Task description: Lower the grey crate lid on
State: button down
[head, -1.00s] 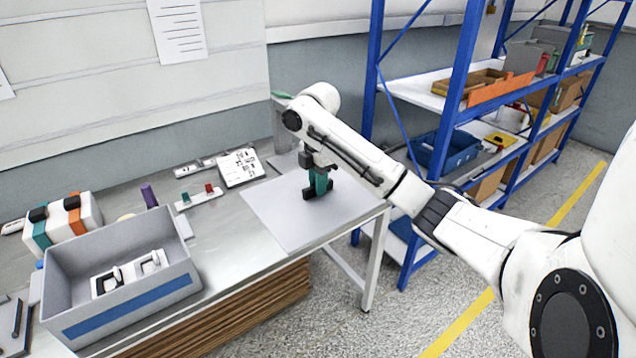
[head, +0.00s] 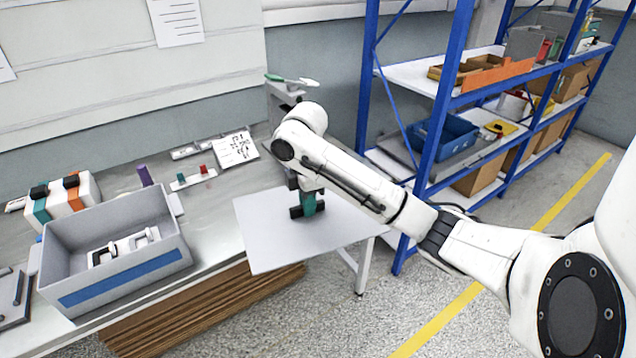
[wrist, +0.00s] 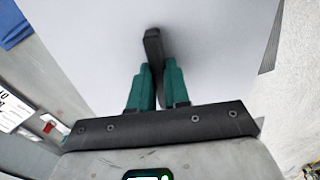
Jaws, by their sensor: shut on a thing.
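The grey crate lid (head: 270,250) is a flat pale panel, held raised at the right end of the bench and reaching past its front edge. My gripper (head: 308,205) is above its middle, with green fingers shut on the lid's dark handle. In the wrist view the fingers (wrist: 153,88) close on the handle (wrist: 153,48), and the lid (wrist: 90,40) fills most of the picture. The grey crate (head: 78,240) with a blue stripe stands open at the left of the bench. White parts with handles (head: 120,247) show inside it.
A white box with green and orange bands (head: 68,198) stands behind the crate. A small strip with red and green buttons (head: 193,179) and a printed sheet (head: 236,149) lie between crate and lid. Blue shelving (head: 450,95) stands at the right.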

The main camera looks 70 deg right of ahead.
jog(key=w+a+f+m, duration=0.1)
jog(key=a+f+m, duration=0.2)
jog(key=a+f, duration=0.3)
jog(key=w+a+f+m, duration=0.1)
jog(key=a+f+m, duration=0.2)
jog(key=a, duration=1.4)
jog(key=w+a+f+m, duration=0.1)
jog(key=a+f+m, duration=0.2)
jog(key=a+f, duration=0.5)
jog(key=a, duration=0.3)
jog(key=shift+a+f, duration=0.3)
jog(key=shift+w, duration=0.15)
